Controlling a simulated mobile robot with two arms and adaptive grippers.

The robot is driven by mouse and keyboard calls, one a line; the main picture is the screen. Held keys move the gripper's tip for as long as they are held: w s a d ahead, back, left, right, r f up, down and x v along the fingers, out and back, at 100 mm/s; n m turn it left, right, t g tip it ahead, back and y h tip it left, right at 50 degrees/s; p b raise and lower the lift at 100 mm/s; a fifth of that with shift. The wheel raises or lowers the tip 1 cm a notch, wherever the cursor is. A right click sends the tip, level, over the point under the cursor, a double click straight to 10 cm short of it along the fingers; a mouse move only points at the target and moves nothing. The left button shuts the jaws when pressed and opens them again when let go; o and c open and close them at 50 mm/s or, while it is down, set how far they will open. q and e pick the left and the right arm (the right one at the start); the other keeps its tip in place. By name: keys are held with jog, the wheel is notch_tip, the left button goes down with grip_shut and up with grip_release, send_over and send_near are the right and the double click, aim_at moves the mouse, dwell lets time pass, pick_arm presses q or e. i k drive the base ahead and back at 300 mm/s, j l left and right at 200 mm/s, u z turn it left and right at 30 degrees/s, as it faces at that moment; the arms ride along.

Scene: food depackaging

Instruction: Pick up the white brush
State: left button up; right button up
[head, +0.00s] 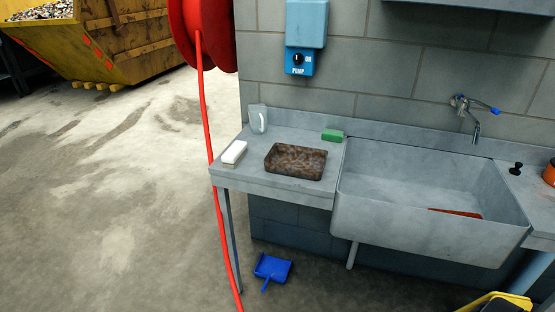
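A white brush (234,152) lies near the left edge of the grey counter (262,183), to the left of a brown tray. It looks like a white block with a darker lower side; its bristles are too small to make out. Nothing touches it from above. Neither of my grippers shows in the head view.
The brown tray (296,161), a green sponge (332,135) and a clear jug (258,118) stand on the counter. A deep sink (430,213) is to the right. A red hose (212,150) hangs past the counter's left end. A blue dustpan (272,268) lies on the floor.

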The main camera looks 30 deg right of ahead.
aim_at(236, 151)
jog(key=z, duration=0.35)
jog(key=i+j+z, duration=0.75)
jog(key=j, duration=0.25)
jog(key=i, duration=0.1)
